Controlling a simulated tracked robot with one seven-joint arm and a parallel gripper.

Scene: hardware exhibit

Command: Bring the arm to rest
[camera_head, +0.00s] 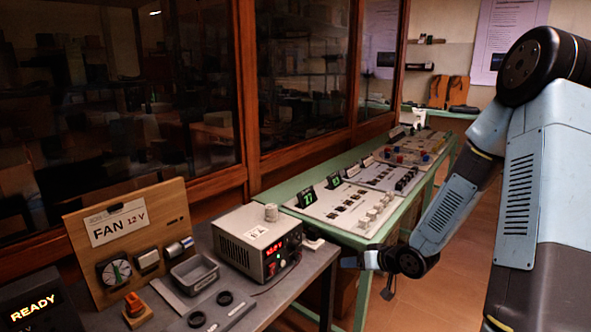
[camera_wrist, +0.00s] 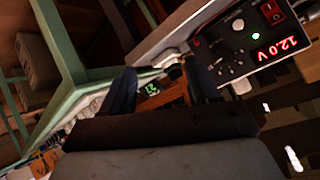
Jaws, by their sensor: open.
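My arm (camera_head: 450,205) comes down from the right side of the head view and bends back toward the benches. My gripper (camera_head: 347,262) is beside the right edge of the grey bench, near the power supply. In the wrist view my gripper (camera_wrist: 163,80) has its two dark fingers spread apart, and I see nothing held between them. The grey power supply (camera_head: 240,247) stands on the bench. It also shows in the wrist view (camera_wrist: 235,45), with a red display of 12.0 V.
A green table (camera_head: 305,195) with exhibit boards runs behind. Glass cabinets line the left. Floor (camera_head: 445,265) shows beneath my arm.

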